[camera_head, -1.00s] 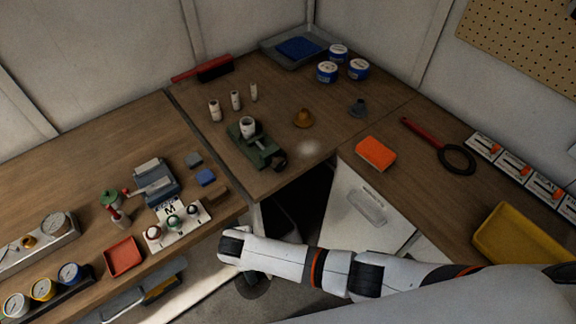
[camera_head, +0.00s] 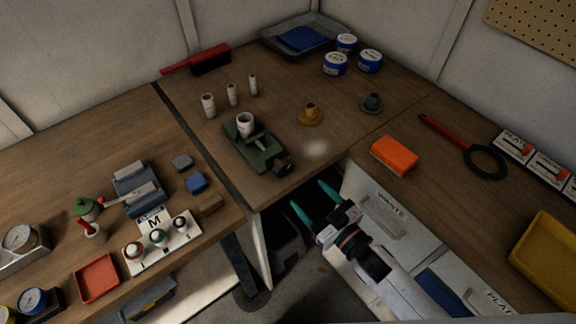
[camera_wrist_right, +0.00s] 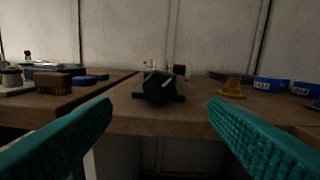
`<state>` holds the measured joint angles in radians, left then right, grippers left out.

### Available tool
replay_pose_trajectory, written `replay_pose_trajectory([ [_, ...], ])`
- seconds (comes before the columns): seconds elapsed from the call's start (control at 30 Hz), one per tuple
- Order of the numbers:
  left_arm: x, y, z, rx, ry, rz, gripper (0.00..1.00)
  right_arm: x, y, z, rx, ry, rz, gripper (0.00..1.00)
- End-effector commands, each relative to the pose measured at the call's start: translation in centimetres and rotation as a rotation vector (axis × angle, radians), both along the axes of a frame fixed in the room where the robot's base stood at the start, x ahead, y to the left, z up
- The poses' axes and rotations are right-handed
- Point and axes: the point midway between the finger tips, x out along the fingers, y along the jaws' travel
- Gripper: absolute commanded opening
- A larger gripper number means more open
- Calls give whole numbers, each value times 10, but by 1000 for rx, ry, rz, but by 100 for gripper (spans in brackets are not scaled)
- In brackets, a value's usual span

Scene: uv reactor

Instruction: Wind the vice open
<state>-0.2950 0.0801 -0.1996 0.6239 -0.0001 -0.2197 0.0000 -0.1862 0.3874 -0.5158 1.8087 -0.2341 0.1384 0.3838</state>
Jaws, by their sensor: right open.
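The green vice (camera_head: 254,146) sits on the middle bench in the head view, with a white cylinder (camera_head: 245,124) upright at its far end. Its dark handle end (camera_head: 283,165) faces the bench's front edge. The vice shows end-on in the right wrist view (camera_wrist_right: 160,90), ahead and between my fingers. My right gripper (camera_head: 312,199) is open and empty, with teal fingers, in front of the bench edge and apart from the vice. My left gripper is not in view.
An orange block (camera_head: 394,155) lies on the right bench. A gap lies below the bench corner.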

Motion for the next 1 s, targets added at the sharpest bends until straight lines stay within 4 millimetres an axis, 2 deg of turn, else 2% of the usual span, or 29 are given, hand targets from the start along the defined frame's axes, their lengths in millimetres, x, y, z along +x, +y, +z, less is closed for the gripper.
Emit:
replay_pose_trajectory([
  [0.23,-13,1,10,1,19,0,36,40,29,3,-1,-2,-1,69],
  [0.5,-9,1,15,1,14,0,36,77,56,1,-2,1,-1,69],
  [0.7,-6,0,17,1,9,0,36,87,64,-1,-3,2,0,69],
  [0.97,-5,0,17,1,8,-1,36,88,64,-1,-3,1,0,69],
  [1.0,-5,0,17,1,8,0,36,88,64,-1,-3,1,0,65],
])
